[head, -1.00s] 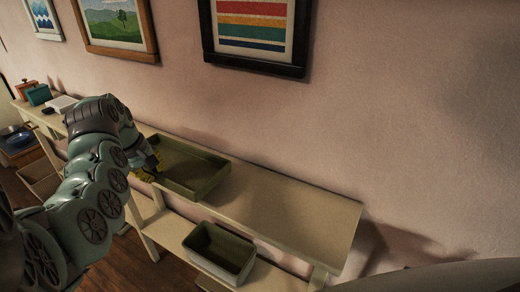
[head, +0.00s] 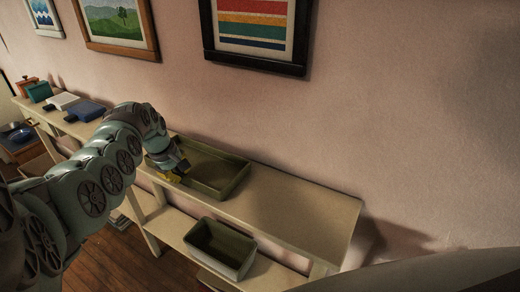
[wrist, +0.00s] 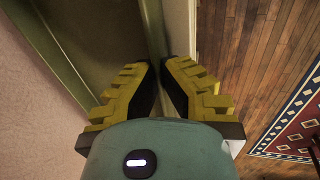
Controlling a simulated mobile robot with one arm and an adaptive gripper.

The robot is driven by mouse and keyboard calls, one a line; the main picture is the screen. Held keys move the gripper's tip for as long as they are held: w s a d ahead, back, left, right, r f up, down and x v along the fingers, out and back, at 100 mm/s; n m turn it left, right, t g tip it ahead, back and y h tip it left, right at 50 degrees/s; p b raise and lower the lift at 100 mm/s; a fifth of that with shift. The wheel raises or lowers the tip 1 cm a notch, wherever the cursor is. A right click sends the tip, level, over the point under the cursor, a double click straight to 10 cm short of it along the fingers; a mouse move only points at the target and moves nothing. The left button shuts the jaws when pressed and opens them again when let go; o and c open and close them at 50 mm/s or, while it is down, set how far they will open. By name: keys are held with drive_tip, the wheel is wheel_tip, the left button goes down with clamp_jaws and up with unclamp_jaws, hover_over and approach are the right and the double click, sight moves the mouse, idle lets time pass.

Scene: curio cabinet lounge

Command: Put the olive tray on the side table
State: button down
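The olive tray (head: 232,180) is a shallow rectangular tray at the top of the long cream shelf unit in the head view. In the wrist view, its olive wall (wrist: 153,22) runs down to my fingertips. My gripper (head: 178,174) is at the tray's near left side, its yellow fingers nearly together. They appear shut on the tray's wall, with one finger on each side (wrist: 161,75). Whether the tray touches the shelf cannot be told. A small wooden table (head: 22,150) with a blue dish at the far left may be the side table.
The shelf unit's top (head: 305,205) is bare to the right of the tray. A deeper olive-lined box (head: 222,248) stands on its lower shelf. Blue (head: 84,110), white and other small items lie at the top's left end. A patterned rug (wrist: 290,120) lies on the wooden floor.

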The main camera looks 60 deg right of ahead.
drive_tip(key=c, duration=1.1)
unclamp_jaws()
drive_tip(key=shift+c, duration=0.2)
drive_tip(key=shift+r, duration=0.1)
